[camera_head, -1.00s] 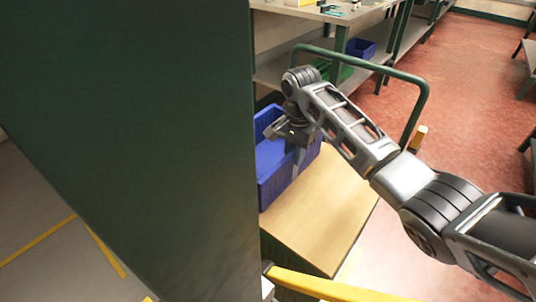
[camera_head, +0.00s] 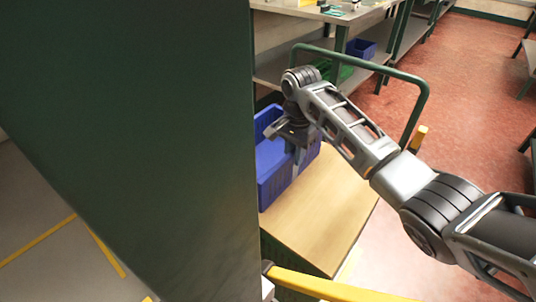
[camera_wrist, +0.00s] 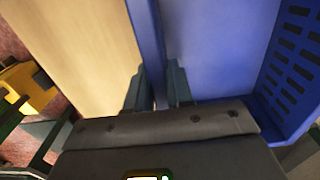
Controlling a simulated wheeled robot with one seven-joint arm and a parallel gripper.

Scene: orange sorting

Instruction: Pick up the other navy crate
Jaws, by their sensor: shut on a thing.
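A navy crate (camera_head: 272,183) stands on the wooden top of a trolley in the head view. Its left part is hidden by a large dark green surface. My gripper (camera_head: 298,156) reaches down to the crate's right side wall. In the wrist view my gripper (camera_wrist: 157,90) has one finger on each side of the crate wall (camera_wrist: 147,35) and is shut on it. The crate's inside (camera_wrist: 215,50) looks empty where it shows. I cannot tell whether the crate is lifted off the trolley top.
The trolley top (camera_head: 315,215) is bare right of the crate, with a green tube handle (camera_head: 365,62) behind it. A smaller blue crate (camera_head: 361,48) and a green crate (camera_head: 340,72) sit on a shelf behind. Red floor (camera_head: 470,90) is open at right.

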